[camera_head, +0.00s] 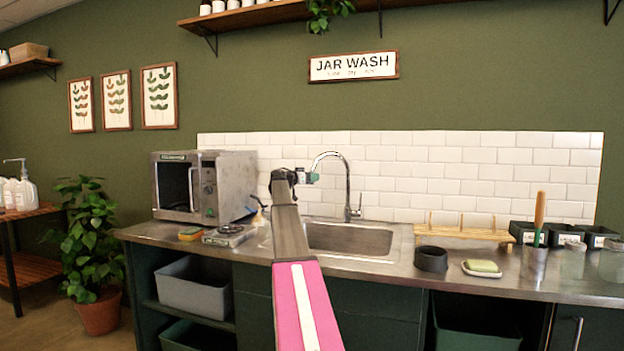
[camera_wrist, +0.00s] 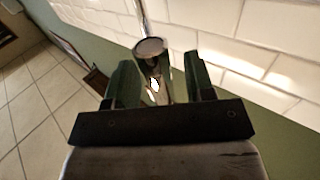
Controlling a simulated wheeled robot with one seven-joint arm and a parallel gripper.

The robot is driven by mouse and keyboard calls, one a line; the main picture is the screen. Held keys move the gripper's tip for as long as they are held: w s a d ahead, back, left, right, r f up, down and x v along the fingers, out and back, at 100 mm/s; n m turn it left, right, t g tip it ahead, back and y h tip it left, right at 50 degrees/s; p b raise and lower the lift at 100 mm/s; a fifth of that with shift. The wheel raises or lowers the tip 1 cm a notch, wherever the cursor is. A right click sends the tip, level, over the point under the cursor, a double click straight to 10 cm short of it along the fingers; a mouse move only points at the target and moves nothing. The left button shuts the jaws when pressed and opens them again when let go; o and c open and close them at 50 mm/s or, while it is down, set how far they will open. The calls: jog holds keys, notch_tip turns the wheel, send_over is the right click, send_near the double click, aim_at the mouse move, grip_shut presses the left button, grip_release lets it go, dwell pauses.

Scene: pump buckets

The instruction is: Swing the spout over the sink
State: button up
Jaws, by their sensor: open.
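The chrome faucet spout (camera_head: 346,166) rises from behind the sink (camera_head: 348,240) as a tall arc, with its free end bent toward the left. My gripper (camera_head: 313,177) is at that free end, left of the faucet's upright. In the wrist view, the shiny spout end (camera_wrist: 152,52) shows between the two green fingers of my gripper (camera_wrist: 160,78). The fingers are open, one on each side of it, with a gap visible. Whether either finger touches the spout cannot be told. My arm hides the sink's left part in the head view.
A microwave (camera_head: 203,187) stands left on the counter, with a scale (camera_head: 229,235) in front. The tiled wall (camera_head: 440,175) is close behind the faucet.

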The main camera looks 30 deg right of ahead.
jog(key=shift+d, duration=0.1)
grip_shut()
jog(key=shift+s, duration=0.2)
jog(key=s+d+n+t+y, duration=0.1)
jog(key=s+d+n+t, duration=0.1)
jog(key=s, duration=0.5)
jog(key=s+d+n+t+y, duration=0.1)
jog(key=s+d+n+t, duration=0.1)
jog(key=s+t, duration=0.4)
jog(key=shift+s+n+t, duration=0.3)
jog(key=shift+s+n, duration=0.6)
jog(key=shift+s, duration=0.35)
jog(key=shift+d, duration=0.1)
